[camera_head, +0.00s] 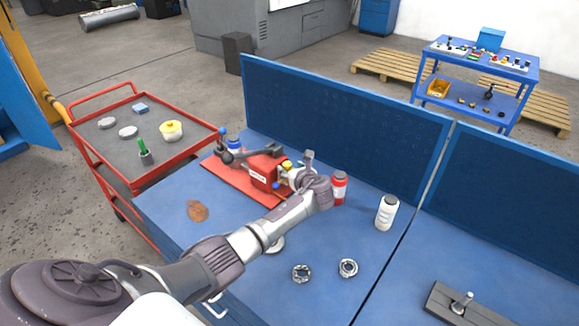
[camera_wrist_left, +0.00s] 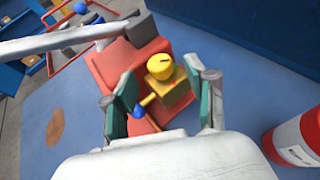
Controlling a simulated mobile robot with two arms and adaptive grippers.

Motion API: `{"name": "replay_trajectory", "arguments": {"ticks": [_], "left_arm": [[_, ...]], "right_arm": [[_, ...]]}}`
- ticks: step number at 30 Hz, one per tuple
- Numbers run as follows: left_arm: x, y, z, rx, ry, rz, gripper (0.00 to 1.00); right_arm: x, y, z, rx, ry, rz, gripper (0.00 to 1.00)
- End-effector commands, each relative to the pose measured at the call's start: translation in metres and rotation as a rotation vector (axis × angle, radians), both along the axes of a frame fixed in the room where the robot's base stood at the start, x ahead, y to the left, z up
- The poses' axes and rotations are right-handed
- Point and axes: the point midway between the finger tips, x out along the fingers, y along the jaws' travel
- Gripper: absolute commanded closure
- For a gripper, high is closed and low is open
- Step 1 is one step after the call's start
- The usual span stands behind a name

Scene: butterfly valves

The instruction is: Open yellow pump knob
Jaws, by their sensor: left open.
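The red pump (camera_head: 263,172) sits on a red base plate (camera_head: 222,180) on the blue workbench. Its yellow knob (camera_head: 287,165) shows just beyond my left gripper (camera_head: 299,177). In the left wrist view, the yellow knob (camera_wrist_left: 160,67) tops a yellow block (camera_wrist_left: 172,92), and a small blue-tipped lever (camera_wrist_left: 138,111) sticks out below it. My left gripper (camera_wrist_left: 167,104) is open, with one green-padded finger on each side of the yellow block. Whether the pads touch the block is unclear. My right gripper is not in view.
A red and white bottle (camera_head: 339,187) stands close to the right of my left gripper. A white bottle (camera_head: 386,212) and two metal rings (camera_head: 301,273) are further right and in front. A red cart (camera_head: 140,185) stands left; a blue panel (camera_head: 340,125) rises behind.

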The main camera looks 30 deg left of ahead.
Motion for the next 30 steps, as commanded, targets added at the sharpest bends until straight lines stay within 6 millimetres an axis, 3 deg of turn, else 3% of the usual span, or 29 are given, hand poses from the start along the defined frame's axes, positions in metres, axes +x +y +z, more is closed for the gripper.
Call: {"name": "replay_trajectory", "arguments": {"ticks": [6, 16, 26, 30], "left_arm": [[0.010, 0.012, -0.006, -0.001, -0.001, -0.001, 0.44], [0.011, 0.014, -0.008, -0.002, 0.000, -0.001, 0.44], [0.011, 0.014, -0.008, -0.002, -0.001, -0.001, 0.99], [0.011, 0.014, -0.008, -0.002, -0.001, 0.001, 1.00]], "right_arm": [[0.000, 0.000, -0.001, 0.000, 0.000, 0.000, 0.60], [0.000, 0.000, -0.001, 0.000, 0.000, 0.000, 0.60], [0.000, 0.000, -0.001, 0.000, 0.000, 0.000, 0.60], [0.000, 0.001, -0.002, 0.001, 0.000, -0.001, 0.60]]}}
